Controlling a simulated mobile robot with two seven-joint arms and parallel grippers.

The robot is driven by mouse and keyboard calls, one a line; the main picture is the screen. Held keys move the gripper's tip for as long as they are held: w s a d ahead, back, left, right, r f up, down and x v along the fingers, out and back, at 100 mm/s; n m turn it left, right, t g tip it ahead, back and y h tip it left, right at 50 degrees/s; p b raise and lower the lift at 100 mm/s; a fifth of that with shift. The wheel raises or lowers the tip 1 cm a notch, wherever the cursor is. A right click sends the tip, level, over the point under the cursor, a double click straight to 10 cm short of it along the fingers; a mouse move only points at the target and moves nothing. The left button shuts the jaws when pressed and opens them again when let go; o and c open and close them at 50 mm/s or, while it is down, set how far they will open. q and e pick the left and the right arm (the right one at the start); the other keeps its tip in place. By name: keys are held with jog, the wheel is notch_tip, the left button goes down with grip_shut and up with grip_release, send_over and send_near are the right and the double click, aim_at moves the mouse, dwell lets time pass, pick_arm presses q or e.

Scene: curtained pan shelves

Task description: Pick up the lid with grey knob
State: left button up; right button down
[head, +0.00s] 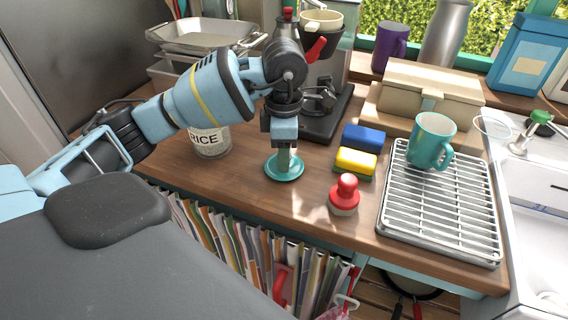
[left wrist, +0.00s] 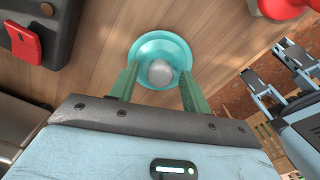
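The lid with grey knob is a round teal lid (head: 284,174) lying flat on the wooden counter. In the left wrist view the lid (left wrist: 147,47) shows its rounded grey knob (left wrist: 160,74) at the centre. My left gripper (head: 284,158) points straight down over the lid and hides the knob in the head view. In the left wrist view its two green fingers (left wrist: 158,88) are apart, one on each side of the knob, with a gap to it. My right gripper is not in view.
A red-knobbed item (head: 344,194) stands to the right of the lid. Yellow (head: 356,161) and blue (head: 364,138) blocks lie behind it. A RICE tin (head: 211,141) is left, a dark coffee machine (head: 325,115) behind, and a rack (head: 440,215) with a teal mug (head: 432,139) right.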

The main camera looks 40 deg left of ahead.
pick_arm(q)
jog(key=c, duration=0.4)
grip_shut()
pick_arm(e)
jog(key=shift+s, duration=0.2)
pick_arm(q)
jog(key=shift+r, duration=0.2)
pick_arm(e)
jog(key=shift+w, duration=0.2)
